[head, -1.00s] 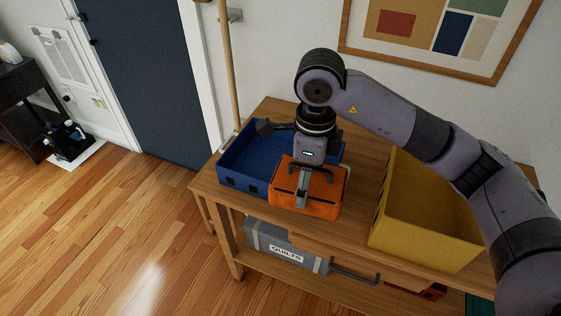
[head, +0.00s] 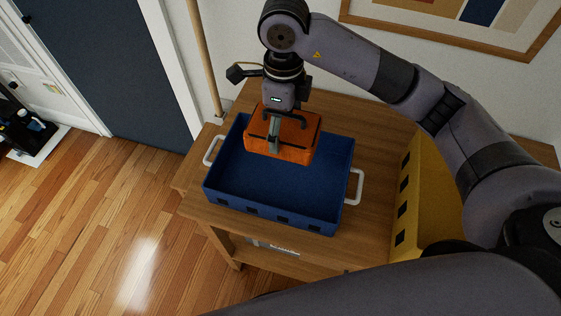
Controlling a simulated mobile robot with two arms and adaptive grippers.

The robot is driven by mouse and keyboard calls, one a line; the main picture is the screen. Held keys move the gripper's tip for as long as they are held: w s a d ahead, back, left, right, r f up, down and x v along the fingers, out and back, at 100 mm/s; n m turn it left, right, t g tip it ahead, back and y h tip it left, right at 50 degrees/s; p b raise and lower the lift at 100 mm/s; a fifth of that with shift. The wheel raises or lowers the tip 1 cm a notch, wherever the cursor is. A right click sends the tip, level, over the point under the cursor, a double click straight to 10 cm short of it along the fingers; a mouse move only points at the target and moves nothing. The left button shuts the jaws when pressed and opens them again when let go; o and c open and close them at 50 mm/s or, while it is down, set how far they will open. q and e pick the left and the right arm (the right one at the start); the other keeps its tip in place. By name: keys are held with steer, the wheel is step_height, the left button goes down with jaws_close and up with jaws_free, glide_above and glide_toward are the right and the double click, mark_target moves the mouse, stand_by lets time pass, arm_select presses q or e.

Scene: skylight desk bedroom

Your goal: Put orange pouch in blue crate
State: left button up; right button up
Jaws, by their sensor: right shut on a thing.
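The orange pouch (head: 296,136) is a boxy orange thing with dark trim on its top. My right gripper (head: 274,138) comes down from above and is shut on the pouch. It holds it over the back part of the blue crate (head: 270,212), hiding part of the crate's back wall. How far the pouch's underside is above the crate floor is hard to tell. The crate is open-topped with white handles at its left and right ends. The visible part of its floor is empty. My left gripper is out of view.
The crate stands on a wooden table (head: 378,140). A yellow bin (head: 425,195) stands to its right, partly behind my arm. A wooden pole (head: 203,55) rises at the table's back left. Wooden floor is clear at left.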

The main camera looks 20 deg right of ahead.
steer(key=f, duration=0.4)
steer(key=shift+s+f+p, duration=0.2)
steer(key=shift+f+p, duration=0.2)
steer(key=f, duration=0.3)
steer(key=f+p, duration=0.1)
steer(key=f, duration=0.3)
steer(key=f+p, duration=0.1)
steer(key=f, duration=0.3)
steer(key=shift+w, duration=0.3)
steer(key=shift+f, duration=0.5)
steer(key=o, duration=0.9)
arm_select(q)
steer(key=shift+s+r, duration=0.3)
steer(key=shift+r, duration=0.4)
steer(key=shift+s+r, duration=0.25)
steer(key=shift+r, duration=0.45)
arm_select(e)
steer(key=shift+o, duration=1.3)
